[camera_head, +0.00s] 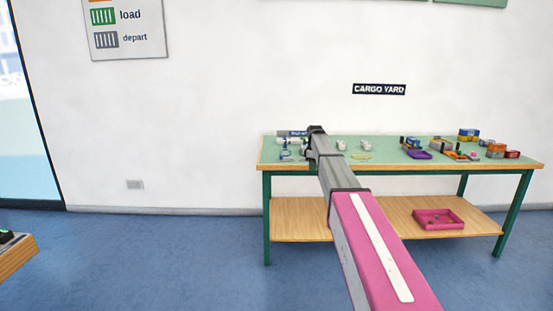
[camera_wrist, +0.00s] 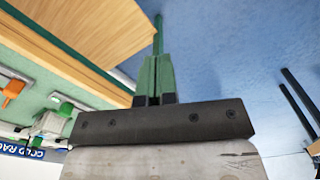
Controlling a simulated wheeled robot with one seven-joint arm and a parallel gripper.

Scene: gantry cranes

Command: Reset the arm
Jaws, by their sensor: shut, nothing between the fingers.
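My arm (camera_head: 372,240), with a pink forearm cover and grey links, stretches forward from the lower right to the left part of the table (camera_head: 385,172). Its far end is at the tabletop's left part in the head view, and the fingers cannot be made out there. In the wrist view my gripper (camera_wrist: 158,66) shows its fingers together, shut and empty. The fingers point at the blue floor and the table's wooden shelf (camera_wrist: 100,25).
The tabletop holds a purple tray (camera_head: 417,153), stacked coloured blocks (camera_head: 468,135) and small white items (camera_head: 341,145). A pink tray (camera_head: 438,219) is on the lower shelf. A wooden edge (camera_head: 14,258) shows at lower left. Blue floor left of the table is clear.

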